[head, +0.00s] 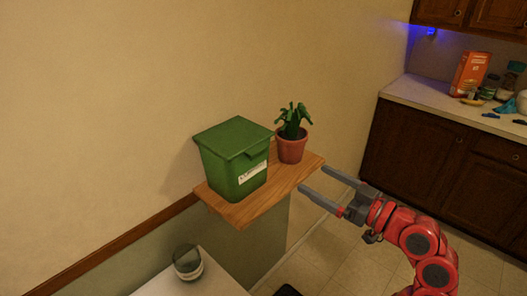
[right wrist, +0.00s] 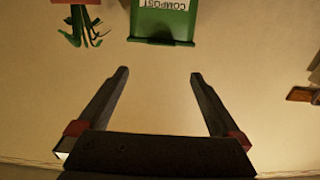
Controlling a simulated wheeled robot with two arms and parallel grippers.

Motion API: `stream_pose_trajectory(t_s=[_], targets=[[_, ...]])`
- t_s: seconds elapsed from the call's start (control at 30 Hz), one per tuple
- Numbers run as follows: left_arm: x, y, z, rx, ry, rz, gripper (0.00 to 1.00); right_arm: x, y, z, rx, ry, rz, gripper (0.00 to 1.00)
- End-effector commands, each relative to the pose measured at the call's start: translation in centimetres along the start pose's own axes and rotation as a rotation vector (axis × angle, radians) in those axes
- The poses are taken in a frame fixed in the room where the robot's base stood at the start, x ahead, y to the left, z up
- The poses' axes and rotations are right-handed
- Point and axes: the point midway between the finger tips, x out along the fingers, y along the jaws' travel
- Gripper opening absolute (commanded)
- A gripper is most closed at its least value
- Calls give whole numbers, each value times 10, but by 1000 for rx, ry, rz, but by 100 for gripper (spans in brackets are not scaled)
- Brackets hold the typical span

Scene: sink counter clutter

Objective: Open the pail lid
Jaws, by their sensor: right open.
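The green pail (head: 236,170) stands upright on a small wooden wall shelf. Its green lid (head: 233,136) lies flat on top and looks shut. In the right wrist view the pail (right wrist: 150,22) appears upside down at the top, with a white label reading COMPOST. My right gripper (head: 313,180) is open and empty, in front and to the right of the shelf, apart from the pail. In the right wrist view its two fingers (right wrist: 159,75) are spread with nothing between them. My left gripper is out of view.
A potted plant (head: 291,146) in a terracotta pot stands right beside the pail on the shelf (head: 255,208). It also shows in the right wrist view (right wrist: 80,28). A small jar (head: 187,262) sits on a white surface below. A cluttered counter (head: 440,100) stands at the right.

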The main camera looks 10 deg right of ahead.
Motion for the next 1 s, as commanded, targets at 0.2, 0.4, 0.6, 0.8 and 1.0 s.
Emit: stream_pose_trajectory(t_s=[0.2,0.4,0.6,0.8,1.0], targets=[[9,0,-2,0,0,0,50,17,-4,-1,-9,-14,-13,100],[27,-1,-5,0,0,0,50,61,-5,-3,-10,-14,-14,100],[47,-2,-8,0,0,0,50,109,-5,-4,-9,-12,-13,100],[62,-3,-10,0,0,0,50,149,-5,-2,-10,-12,-11,100],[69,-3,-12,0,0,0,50,169,-4,1,-9,-11,-8,100]])
